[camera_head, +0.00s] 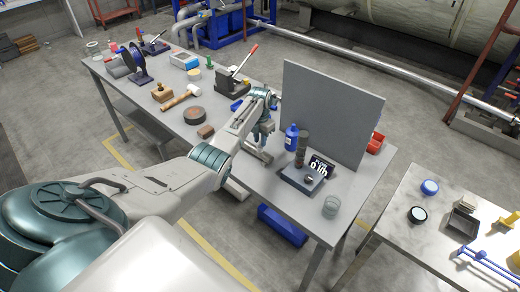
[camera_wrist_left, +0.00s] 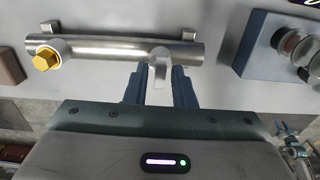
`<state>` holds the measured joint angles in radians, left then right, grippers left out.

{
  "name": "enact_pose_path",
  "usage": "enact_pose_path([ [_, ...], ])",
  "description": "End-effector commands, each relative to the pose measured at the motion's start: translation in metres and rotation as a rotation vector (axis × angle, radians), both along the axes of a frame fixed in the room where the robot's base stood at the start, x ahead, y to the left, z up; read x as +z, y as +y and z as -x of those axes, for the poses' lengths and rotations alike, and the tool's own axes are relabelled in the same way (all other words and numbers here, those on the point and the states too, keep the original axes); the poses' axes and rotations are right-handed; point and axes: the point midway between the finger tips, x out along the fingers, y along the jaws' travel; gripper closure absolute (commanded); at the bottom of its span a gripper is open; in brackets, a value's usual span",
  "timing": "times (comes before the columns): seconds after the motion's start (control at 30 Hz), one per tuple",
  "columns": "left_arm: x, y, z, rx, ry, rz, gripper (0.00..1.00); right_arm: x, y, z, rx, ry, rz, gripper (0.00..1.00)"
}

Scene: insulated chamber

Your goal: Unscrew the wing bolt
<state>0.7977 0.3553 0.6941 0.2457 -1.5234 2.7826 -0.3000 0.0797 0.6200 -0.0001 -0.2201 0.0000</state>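A steel pipe fitting (camera_wrist_left: 110,50) lies on the grey bench and runs across the upper wrist view, with a brass hex cap (camera_wrist_left: 45,60) at its left end. A flat metal wing, seemingly the wing bolt (camera_wrist_left: 158,68), sticks out from its right part toward my gripper. My left gripper (camera_wrist_left: 159,80) points at it with its two blue fingers apart, one on each side of the wing. Narrow gaps seem to show, but contact is hard to judge. In the head view my left gripper (camera_head: 264,143) is low over the bench, beside the pipe fitting (camera_head: 258,155). My right gripper is out of view.
An upright grey panel (camera_head: 330,110) stands behind.

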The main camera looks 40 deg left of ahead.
Motion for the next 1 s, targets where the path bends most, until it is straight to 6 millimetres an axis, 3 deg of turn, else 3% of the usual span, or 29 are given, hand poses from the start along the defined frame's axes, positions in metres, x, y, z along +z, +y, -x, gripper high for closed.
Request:
enact_pose_path([
  [0.17, 0.005, 0.000, 0.000, -0.001, 0.000, 0.000, 0.77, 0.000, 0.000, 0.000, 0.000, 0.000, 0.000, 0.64],
  [0.6, 0.048, 0.000, 0.000, -0.001, 0.001, 0.000, 0.77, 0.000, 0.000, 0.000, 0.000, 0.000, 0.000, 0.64],
  [1.0, 0.049, 0.000, 0.001, -0.001, 0.002, 0.001, 0.77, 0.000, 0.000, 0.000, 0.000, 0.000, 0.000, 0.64],
])
